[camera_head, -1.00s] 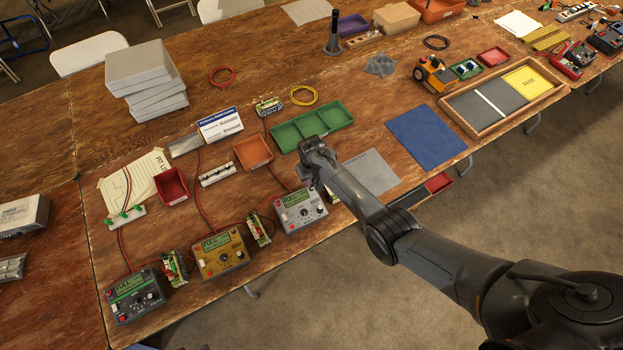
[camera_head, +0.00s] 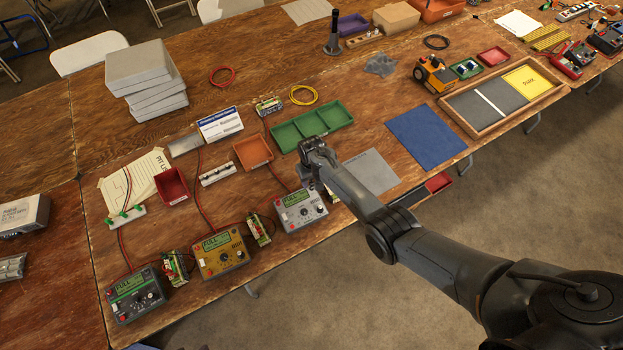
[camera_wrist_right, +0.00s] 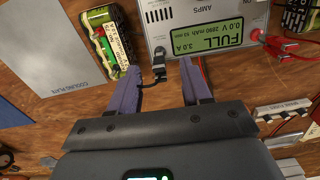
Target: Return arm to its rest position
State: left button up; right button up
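My right arm (camera_head: 352,190) reaches in from the lower right of the head view. Its gripper is over the table beside the grey charger (camera_head: 300,210), with the fingertips mostly hidden by the wrist. In the right wrist view the two purple fingers of my right gripper (camera_wrist_right: 158,84) are apart. A black cable connector (camera_wrist_right: 158,62) shows near the left fingertip; I cannot tell whether they touch. The grey charger (camera_wrist_right: 196,14) reads FULL just beyond the fingers. A green battery pack (camera_wrist_right: 105,45) lies to its left in that view. My left gripper is not in view.
A yellow-brown charger (camera_head: 220,255) and a dark charger (camera_head: 135,298) stand along the near edge. A grey cooling plate (camera_head: 372,172), green tray (camera_head: 313,127) and orange tray (camera_head: 253,151) lie nearby. The blue mat (camera_head: 425,138) is clear.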

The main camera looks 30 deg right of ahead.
dwell(0.4)
jog(key=shift+o, duration=1)
jog(key=shift+r, duration=0.15)
jog(key=shift+r+p, duration=0.4)
jog(key=shift+p, duration=0.2)
notch_tip(320, 180, up, 6)
jog(key=p, duration=0.6)
jog(key=shift+r+p, duration=0.25)
jog(key=shift+p, duration=0.05)
